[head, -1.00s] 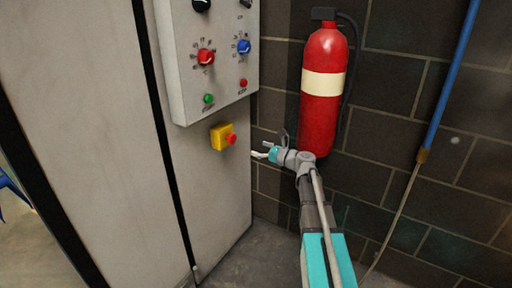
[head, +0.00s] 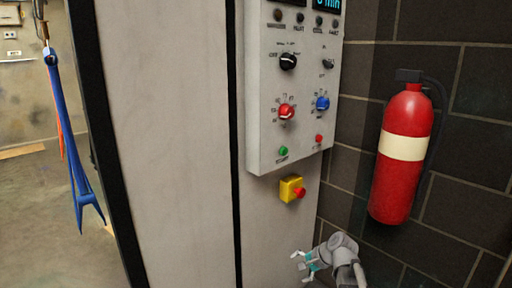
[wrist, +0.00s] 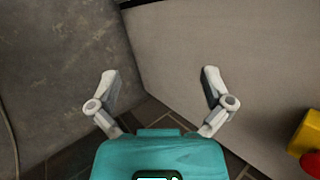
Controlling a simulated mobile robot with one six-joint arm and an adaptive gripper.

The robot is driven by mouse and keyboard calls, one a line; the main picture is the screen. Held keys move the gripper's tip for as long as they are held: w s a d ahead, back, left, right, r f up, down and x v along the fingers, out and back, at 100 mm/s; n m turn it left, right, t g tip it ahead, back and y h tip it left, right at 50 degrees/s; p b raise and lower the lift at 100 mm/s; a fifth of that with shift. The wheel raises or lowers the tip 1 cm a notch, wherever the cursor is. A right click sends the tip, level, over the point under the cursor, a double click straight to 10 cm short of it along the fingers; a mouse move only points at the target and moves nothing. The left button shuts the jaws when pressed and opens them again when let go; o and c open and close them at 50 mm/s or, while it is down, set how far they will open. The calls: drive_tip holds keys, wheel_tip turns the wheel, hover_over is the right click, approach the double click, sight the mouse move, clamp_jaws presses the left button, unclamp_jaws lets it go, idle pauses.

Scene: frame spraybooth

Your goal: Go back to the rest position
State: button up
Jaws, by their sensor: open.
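My gripper (head: 302,262) is at the lower right of the head view, below the yellow emergency-stop box (head: 291,188) and in front of the pale cabinet wall. In the wrist view, its two grey fingers (wrist: 160,88) are spread wide apart with nothing between them. Part of the yellow box (wrist: 308,138) with its red button shows at the right edge of the wrist view. The gripper is apart from the box.
A control panel (head: 257,120) with knobs and buttons hangs above the box. A red fire extinguisher (head: 394,190) hangs on the dark block wall (head: 470,130) at right. Open floor (head: 35,215) and a blue hanging item (head: 68,130) show at left.

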drive_tip(key=s+d+f+n+g+h, duration=0.1)
drive_tip(key=s+f+n+g+h, duration=0.1)
drive_tip(key=s+n+h, duration=0.4)
drive_tip(key=s+d+f+n+g+h, duration=0.1)
drive_tip(key=s+d+f+n+g, duration=0.1)
drive_tip(key=s+n, duration=0.4)
wheel_tip(320, 180, up, 31)
drive_tip(key=m+p, duration=0.1)
drive_tip(key=p, duration=3.1)
drive_tip(key=shift+s+a+r, duration=0.15)
drive_tip(key=shift+s+r, duration=0.05)
drive_tip(key=shift+s, duration=0.15)
